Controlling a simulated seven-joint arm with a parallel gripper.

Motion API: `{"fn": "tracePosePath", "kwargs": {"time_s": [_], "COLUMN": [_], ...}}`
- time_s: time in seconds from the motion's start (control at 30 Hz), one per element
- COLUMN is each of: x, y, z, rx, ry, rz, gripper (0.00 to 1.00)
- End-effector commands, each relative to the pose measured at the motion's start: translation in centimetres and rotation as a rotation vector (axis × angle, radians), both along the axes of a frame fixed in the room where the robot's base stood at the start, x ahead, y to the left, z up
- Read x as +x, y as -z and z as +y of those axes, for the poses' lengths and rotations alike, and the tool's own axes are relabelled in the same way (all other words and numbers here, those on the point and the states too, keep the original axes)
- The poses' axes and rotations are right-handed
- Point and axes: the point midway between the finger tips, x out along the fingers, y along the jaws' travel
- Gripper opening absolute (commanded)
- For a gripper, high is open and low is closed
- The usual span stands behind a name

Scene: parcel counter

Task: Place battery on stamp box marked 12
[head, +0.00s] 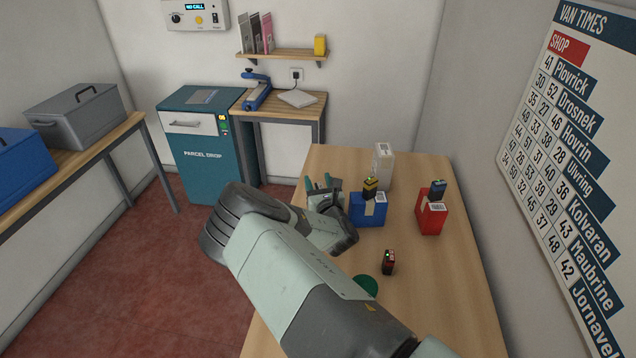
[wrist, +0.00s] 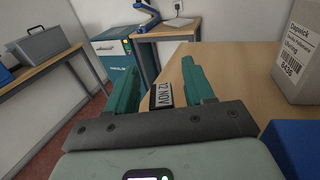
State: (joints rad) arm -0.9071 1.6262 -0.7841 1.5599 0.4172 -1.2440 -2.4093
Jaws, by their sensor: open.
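My gripper (head: 325,184) is open over the left side of the table, left of a blue box (head: 368,212). In the wrist view, a small dark block with a white "12 NOV" label (wrist: 163,95) shows between the open fingers (wrist: 161,85); the label reads upside down. I cannot tell whether the fingers touch it. A small dark red and black block with a green light (head: 388,263), possibly the battery, stands on the table in front of the blue box. A yellow and black block (head: 371,184) sits on the blue box. A dark blue block (head: 437,187) sits on a red box (head: 431,218).
A pale labelled parcel (head: 383,166) stands behind the blue box; it also shows at right in the wrist view (wrist: 297,60). A green disc (head: 365,284) is partly hidden by my arm. The table's front right (head: 450,300) is clear. A parcel drop cabinet (head: 198,150) stands beyond.

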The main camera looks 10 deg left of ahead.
Motion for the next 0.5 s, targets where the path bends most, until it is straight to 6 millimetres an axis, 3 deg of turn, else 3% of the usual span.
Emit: {"fn": "tracePosePath", "kwargs": {"time_s": [0.23, 0.3, 0.5], "x": [-4.6, -4.2, -4.2], "y": [0.2, -2.0, -5.4], "z": [-1.9, -1.6, -1.7], "rx": [-0.006, -0.001, 0.000], "ry": [0.001, -0.001, 0.000], "rz": [0.004, -0.003, 0.001], "gripper": [0.53, 0.53, 0.53]}}
